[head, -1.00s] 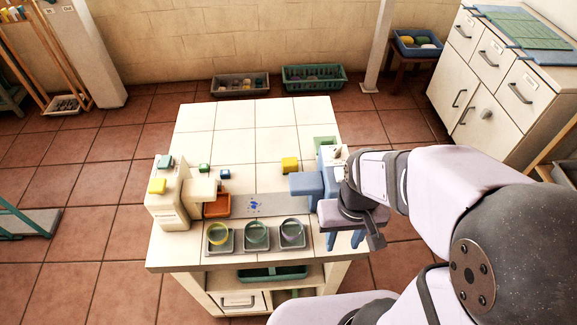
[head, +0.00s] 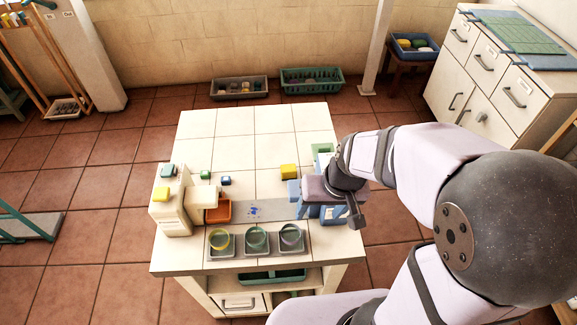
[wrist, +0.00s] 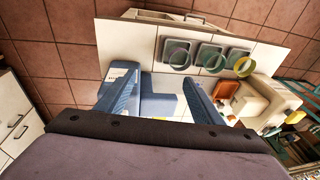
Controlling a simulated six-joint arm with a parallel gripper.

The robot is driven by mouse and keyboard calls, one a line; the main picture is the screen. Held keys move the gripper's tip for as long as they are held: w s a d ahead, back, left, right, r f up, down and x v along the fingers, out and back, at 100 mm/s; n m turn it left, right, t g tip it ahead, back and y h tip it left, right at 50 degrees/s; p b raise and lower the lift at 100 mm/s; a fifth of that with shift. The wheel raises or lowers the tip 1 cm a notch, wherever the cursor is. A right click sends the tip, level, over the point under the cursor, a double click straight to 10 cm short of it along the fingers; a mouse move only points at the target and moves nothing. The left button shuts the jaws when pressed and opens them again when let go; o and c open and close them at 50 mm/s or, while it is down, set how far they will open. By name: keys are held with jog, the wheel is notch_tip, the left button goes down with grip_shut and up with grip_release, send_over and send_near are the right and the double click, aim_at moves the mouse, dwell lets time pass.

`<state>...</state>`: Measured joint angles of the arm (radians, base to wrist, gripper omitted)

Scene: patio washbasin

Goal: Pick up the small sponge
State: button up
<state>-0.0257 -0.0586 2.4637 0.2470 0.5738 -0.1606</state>
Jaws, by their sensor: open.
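My gripper (head: 326,218) is open, fingers pointing down, over the right side of the white tiled table. In the wrist view, my gripper (wrist: 158,80) has its blue fingers spread around part of a blue stand (wrist: 155,106), with no sponge seen between them. I cannot tell for sure which piece is the small sponge. Small blocks on the table are a green one (head: 205,174), a blue one (head: 226,181) and a larger yellow one (head: 288,171). A yellow piece (head: 161,193) and a teal piece (head: 169,170) sit on the cream stand. My gripper partly hides the blue stand.
Three grey trays with rings, the middle one (head: 256,240) among them, line the front edge. An orange tray (head: 223,212) lies by the cream stand (head: 172,217). A grey strip (head: 275,209) with blue marks crosses the table. The back tiles are clear.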

jog(key=shift+t, duration=0.9)
jog(key=w+a, duration=0.1)
jog(key=w, duration=0.3)
jog(key=w+a+b, duration=0.1)
jog(key=w, duration=0.3)
jog(key=w+a, duration=0.1)
jog(key=w, duration=0.3)
jog(key=shift+w+a+r+b, duration=0.1)
jog(key=shift+w+a+b, duration=0.05)
jog(key=shift+w+b, duration=0.25)
jog(key=h+b, duration=0.1)
jog(key=b, duration=0.4)
send_near(288, 168)
notch_tip(288, 168, down, 3)
jog(key=shift+w+a+n+t, duration=0.15)
jog(key=shift+w+n+t, duration=0.25)
jog(key=shift+w, duration=0.15)
jog(key=shift+s+p+x, duration=0.2)
jog(key=shift+p+x, duration=1.05)
jog(key=shift+x, duration=2.45)
jog(key=c, duration=1.1)
